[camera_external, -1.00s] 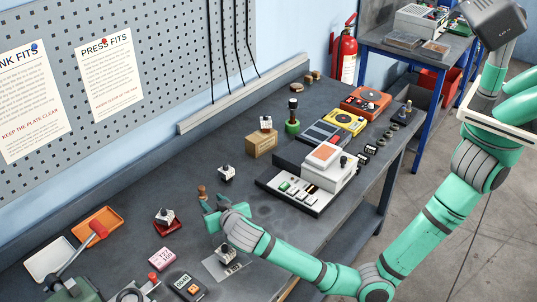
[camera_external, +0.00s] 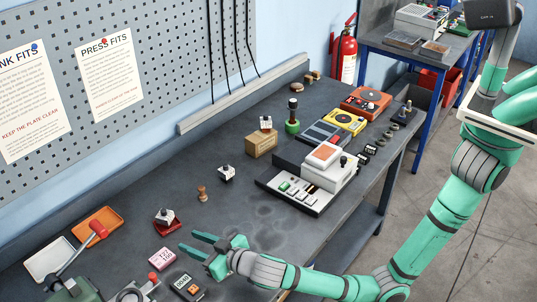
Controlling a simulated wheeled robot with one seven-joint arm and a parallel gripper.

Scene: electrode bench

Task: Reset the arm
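My gripper (camera_external: 187,240), green with two fingers, is above the front part of the dark bench (camera_external: 150,213). Its fingers point left and are spread apart, with nothing between them. A small brown peg (camera_external: 202,193) stands upright behind the gripper, apart from it. A pink card (camera_external: 162,258) lies just left of the fingertips. A dark meter with an orange button (camera_external: 187,288) lies in front of them. The gripper and wrist cover the spot where a grey plate lay, so I cannot see the plate.
A white-topped block on a red base (camera_external: 166,220) and another white-topped block (camera_external: 227,173) stand on the bench. An orange tray (camera_external: 85,222) and a white tray (camera_external: 45,270) are at left. Boxed instruments (camera_external: 335,178) fill the right.

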